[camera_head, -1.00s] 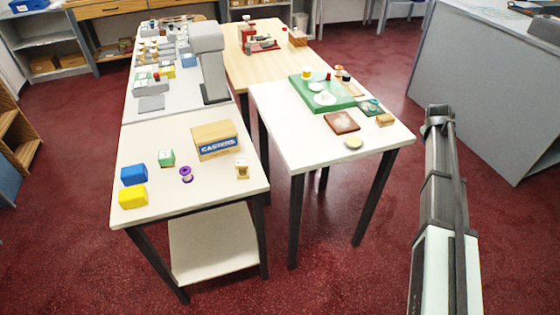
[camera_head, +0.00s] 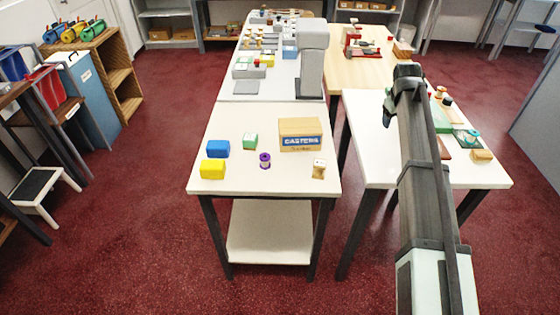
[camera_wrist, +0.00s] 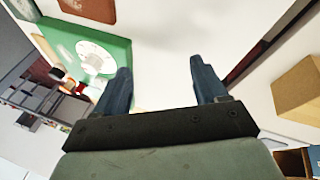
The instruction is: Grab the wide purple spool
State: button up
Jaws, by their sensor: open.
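A purple spool (camera_head: 265,160) stands upright on the near white table (camera_head: 225,178), between a green-and-white block and a light wooden spool. My gripper (camera_wrist: 160,78) is open and empty in the wrist view, with its two dark fingers apart. In the head view my gripper (camera_head: 404,90) is up over the right-hand white table, well to the right of the purple spool. The purple spool cannot be made out in the wrist view.
Near the spool are a blue block (camera_head: 218,148), a yellow block (camera_head: 212,169), the green-and-white block (camera_head: 250,141), a "CASTERS" box (camera_head: 300,134) and the wooden spool (camera_head: 319,169). The table's front strip is clear. A gap separates the two white tables.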

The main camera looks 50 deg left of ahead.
jog(key=s+a+n+g, duration=0.2)
jog(key=s+a, duration=1.4)
jog(key=s, duration=0.3)
jog(key=r+n+g+h, duration=0.1)
jog(key=n+g, duration=0.1)
send_over(265, 157)
jog(key=f, duration=0.8)
jog(key=shift+w+d+f, duration=0.1)
jog(key=shift+d, duration=0.1)
jog(key=shift+a+f, duration=0.15)
jog(key=shift+f, duration=1.2)
jog(key=shift+a+f, duration=0.1)
jog(key=shift+f, duration=1.2)
jog(key=c, duration=1.1)
